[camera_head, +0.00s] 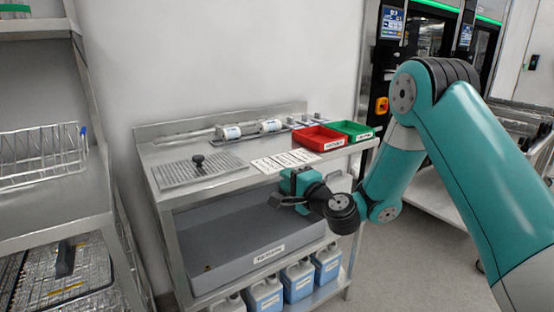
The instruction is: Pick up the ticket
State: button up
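A flat white printed sheet or group of cards (285,161) lies on the steel bench top near its front edge, between the grey grate and the red bin. It is the only thing that looks like a ticket, but its print is too small to read, and I cannot tell if it is one piece or several. My gripper (276,201) is in front of the bench, below the sheet and apart from it, over the grey drawer. Its dark fingers point left; they are too small to show whether they are open or shut. I see nothing held in them.
The steel bench (222,178) also bears a grey grate with a black knob (199,161), white cylinders (229,132), a red bin (318,138) and a green bin (352,130). A grey drawer (262,254) and blue jugs (298,282) are below. A rack (40,204) stands left.

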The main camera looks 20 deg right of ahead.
aim_at(267, 165)
jog(key=shift+p+x, duration=2.4)
jog(key=shift+p, duration=0.4)
jog(key=shift+c, duration=0.3)
grip_shut()
jog(key=shift+r, duration=0.1)
